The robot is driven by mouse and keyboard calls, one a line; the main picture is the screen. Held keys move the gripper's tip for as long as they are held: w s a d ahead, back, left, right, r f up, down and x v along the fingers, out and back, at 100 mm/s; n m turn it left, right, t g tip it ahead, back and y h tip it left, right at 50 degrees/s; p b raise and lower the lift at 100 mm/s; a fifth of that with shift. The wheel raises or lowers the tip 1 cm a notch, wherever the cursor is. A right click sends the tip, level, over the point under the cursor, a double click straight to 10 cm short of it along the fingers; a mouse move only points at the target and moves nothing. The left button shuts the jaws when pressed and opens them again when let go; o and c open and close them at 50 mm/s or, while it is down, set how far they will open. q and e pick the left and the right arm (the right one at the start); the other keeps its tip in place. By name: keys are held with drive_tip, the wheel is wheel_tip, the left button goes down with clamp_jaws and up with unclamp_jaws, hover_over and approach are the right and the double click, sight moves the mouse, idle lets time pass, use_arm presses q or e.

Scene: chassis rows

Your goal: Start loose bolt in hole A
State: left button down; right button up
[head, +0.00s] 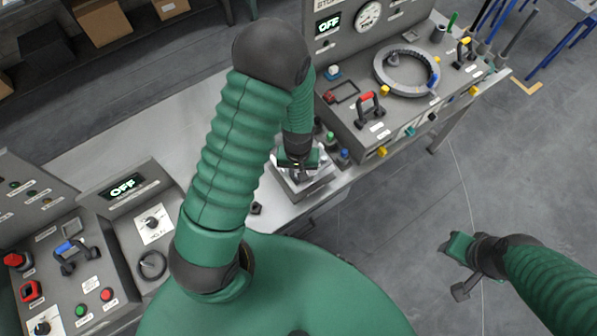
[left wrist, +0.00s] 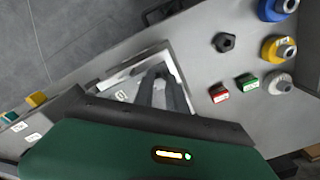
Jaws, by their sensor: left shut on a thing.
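My left gripper (head: 297,172) is over a small metal plate fixture (head: 312,188) on the grey bench, its fingers pointing down. In the left wrist view the dark fingers (left wrist: 163,82) come together over the light plate (left wrist: 118,76), which bears a small label. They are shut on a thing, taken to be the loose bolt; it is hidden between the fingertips. Hole A cannot be made out under them, nor whether the bolt touches the plate. My right gripper (head: 456,268) hangs over the floor at the right, away from the bench; its jaw gap is unclear.
A dark nut-like piece (left wrist: 225,42) lies on the bench beside the plate. Red (left wrist: 219,92) and green (left wrist: 247,82) blocks and blue (left wrist: 278,8), yellow (left wrist: 279,47) and white (left wrist: 279,82) round parts stand close by. A console (head: 345,122) borders the fixture.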

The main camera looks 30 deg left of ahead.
use_arm(q)
drive_tip(key=shift+m, duration=0.9)
drive_tip(key=c, duration=1.3)
unclamp_jaws()
wheel_tip(320, 180, up, 17)
drive_tip(key=shift+f+b, duration=0.15)
drive_tip(key=shift+b, duration=0.25)
